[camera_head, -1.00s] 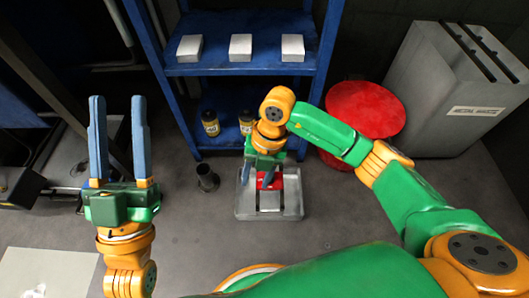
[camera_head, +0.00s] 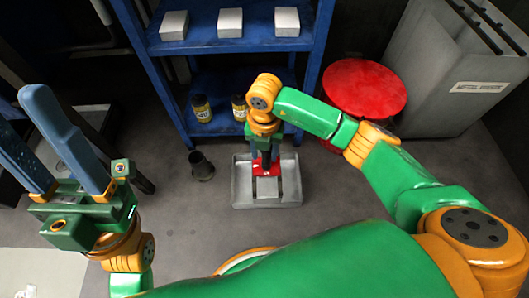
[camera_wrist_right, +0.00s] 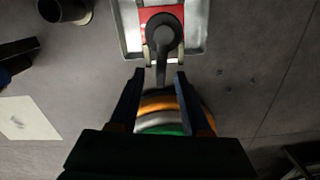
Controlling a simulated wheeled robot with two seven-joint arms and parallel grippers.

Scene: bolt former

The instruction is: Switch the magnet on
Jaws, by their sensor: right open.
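The magnet looks to be the red block (camera_head: 256,170) with grey blocks in a shallow grey tray (camera_head: 240,190) on the floor. In the right wrist view the red block (camera_wrist_right: 149,13) carries a dark round-headed lever (camera_wrist_right: 163,32), whose shaft points toward my gripper. My right gripper (camera_head: 265,160) is over the tray and partly hides the red block. In its wrist view the right gripper (camera_wrist_right: 158,76) is open, with the lever's shaft end between the fingertips; contact cannot be told. My left gripper (camera_head: 18,108) is open and empty at the far left, away from the tray.
A blue shelf (camera_head: 235,47) behind holds several white boxes and two jars (camera_head: 202,108). A dark cup (camera_head: 201,166) stands left of the tray. A red round drum (camera_head: 364,88) and a grey labelled bin (camera_head: 450,75) stand right.

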